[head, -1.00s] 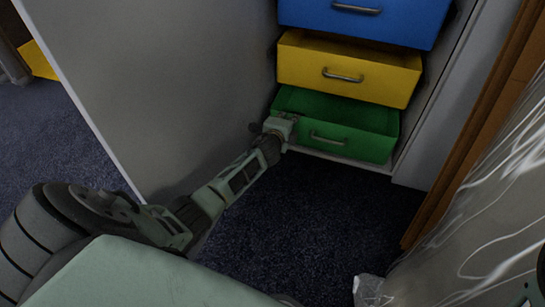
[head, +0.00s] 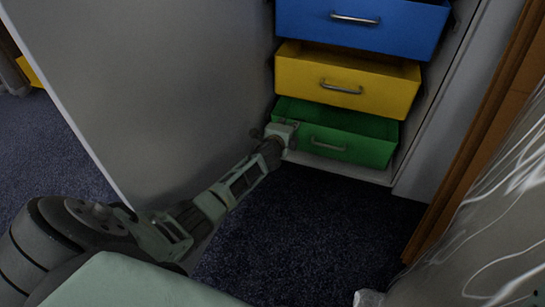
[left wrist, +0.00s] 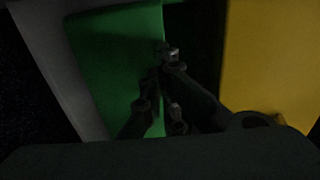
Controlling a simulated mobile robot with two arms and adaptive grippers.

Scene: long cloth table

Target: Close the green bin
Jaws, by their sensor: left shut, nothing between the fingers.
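The green bin (head: 349,148) is the lowest drawer in the grey cabinet. It sticks out from the cabinet, with its inside showing behind the front panel and a metal handle on the front. My left gripper (head: 282,131) is at the left end of the green bin's front, by its upper edge. In the left wrist view, the shut, empty left gripper (left wrist: 168,58) lies over the edge of the green front (left wrist: 112,75). Whether the fingertips touch the panel I cannot tell. My right gripper is not in view.
A yellow bin (head: 340,82) and a blue bin (head: 365,20) stand partly out above the green one. Dark carpet (head: 300,225) is clear in front. A glossy, streaked surface (head: 480,240) fills the lower right.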

